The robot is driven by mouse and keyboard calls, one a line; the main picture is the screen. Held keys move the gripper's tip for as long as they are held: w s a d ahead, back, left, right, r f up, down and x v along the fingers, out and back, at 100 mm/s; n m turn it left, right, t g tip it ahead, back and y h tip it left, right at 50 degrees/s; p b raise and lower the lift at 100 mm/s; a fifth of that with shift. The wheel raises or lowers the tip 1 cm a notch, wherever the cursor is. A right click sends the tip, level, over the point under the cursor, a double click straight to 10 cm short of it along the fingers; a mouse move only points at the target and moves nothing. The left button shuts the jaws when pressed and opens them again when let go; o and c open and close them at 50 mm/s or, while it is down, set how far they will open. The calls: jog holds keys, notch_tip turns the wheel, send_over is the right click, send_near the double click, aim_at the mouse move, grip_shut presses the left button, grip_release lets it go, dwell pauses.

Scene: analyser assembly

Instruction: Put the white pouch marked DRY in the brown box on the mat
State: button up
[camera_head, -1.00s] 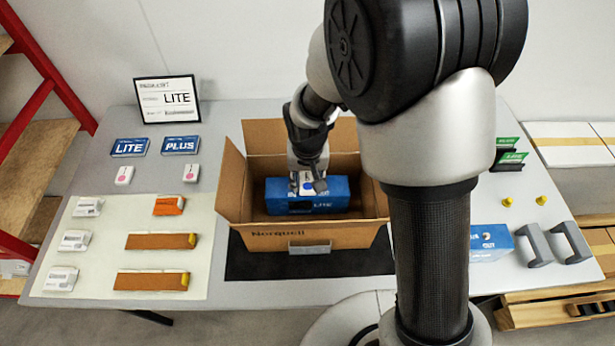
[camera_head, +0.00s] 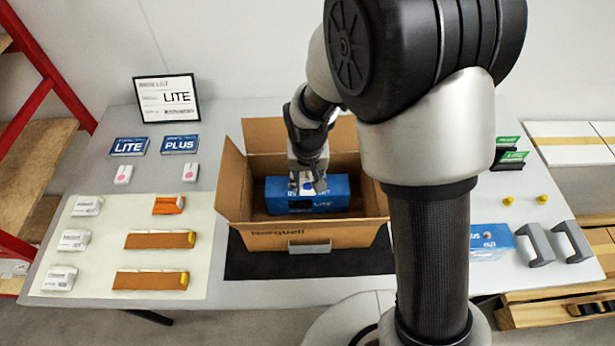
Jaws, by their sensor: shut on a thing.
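The brown box (camera_head: 262,237) stands open on a dark mat (camera_head: 252,266), flaps spread. A blue unit marked LITE (camera_head: 340,196) is inside it. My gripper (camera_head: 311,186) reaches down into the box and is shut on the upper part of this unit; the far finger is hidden. White packets lie on the cream sheet at left: a back one (camera_head: 87,206), a middle one (camera_head: 73,240) and a front one (camera_head: 60,279). Their print is too small to tell which is marked DRY. No white pouch shows clearly in the brown box.
The cream sheet (camera_head: 110,236) also holds an orange piece (camera_head: 168,205) and two brown strips with yellow ends. Another blue unit (camera_head: 490,241), two grey handles and yellow knobs are at right. My arm hides the table right of the box.

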jog(key=o, duration=1)
jog(key=shift+c, duration=0.2)
jog(key=shift+r, duration=0.1)
notch_tip(320, 180, up, 12)
jog(key=p, duration=0.8)
jog(key=shift+p, duration=0.4)
dwell(0.4)
